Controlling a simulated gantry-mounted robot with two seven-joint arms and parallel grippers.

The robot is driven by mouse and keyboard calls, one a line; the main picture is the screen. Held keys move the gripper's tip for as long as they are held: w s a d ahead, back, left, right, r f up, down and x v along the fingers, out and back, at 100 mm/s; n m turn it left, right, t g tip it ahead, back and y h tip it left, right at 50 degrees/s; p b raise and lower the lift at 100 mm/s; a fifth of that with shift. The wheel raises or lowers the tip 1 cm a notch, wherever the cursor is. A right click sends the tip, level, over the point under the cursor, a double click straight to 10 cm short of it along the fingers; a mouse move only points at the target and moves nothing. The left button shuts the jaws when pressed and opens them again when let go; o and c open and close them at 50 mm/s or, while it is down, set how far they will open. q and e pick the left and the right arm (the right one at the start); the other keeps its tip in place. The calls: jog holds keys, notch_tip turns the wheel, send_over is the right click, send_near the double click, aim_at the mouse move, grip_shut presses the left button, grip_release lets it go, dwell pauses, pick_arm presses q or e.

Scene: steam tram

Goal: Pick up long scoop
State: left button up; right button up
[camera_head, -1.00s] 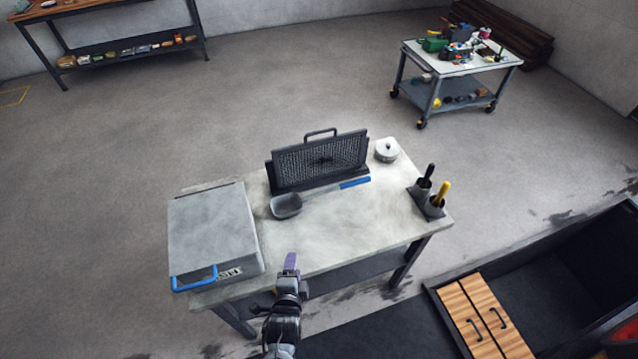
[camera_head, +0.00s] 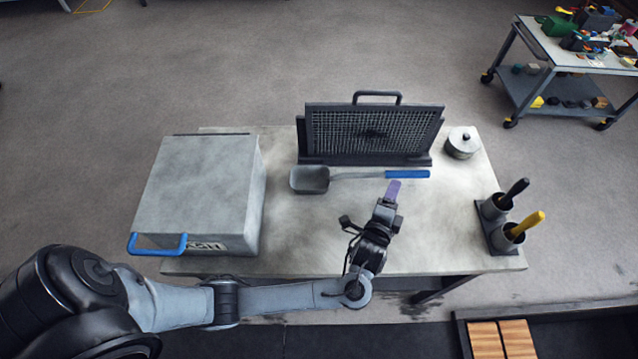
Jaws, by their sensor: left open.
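The long scoop lies on the table in front of the upright mesh rack. Its grey scoop head (camera_head: 309,179) is at the left and its blue handle (camera_head: 408,174) at the right. My left gripper (camera_head: 393,189) is over the table, just in front of the blue handle, with its purple fingertip close to the handle's near side. The gripper is open and holds nothing. I cannot tell whether the fingertip touches the handle. My right gripper does not show.
The mesh rack (camera_head: 372,132) stands close behind the scoop. A grey box with a blue handle (camera_head: 196,190) fills the table's left. A lidded pot (camera_head: 462,142) is at the back right, and holders with a black and a yellow handle (camera_head: 506,222) stand at the right edge.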

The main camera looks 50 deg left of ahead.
aim_at(399, 176)
pick_arm(q)
jog(key=x, duration=0.3)
jog(key=shift+w+a+f+b, duration=0.1)
jog(key=shift+w+b, duration=0.2)
jog(key=shift+b, duration=0.1)
jog(key=b+x, duration=0.1)
jog(key=x, duration=0.3)
jog(key=shift+w+a+f+b, duration=0.1)
jog(key=shift+b, duration=0.25)
jog(key=shift+w+a, duration=0.15)
jog(key=shift+w, duration=0.35)
jog(key=shift+c, duration=0.2)
grip_shut()
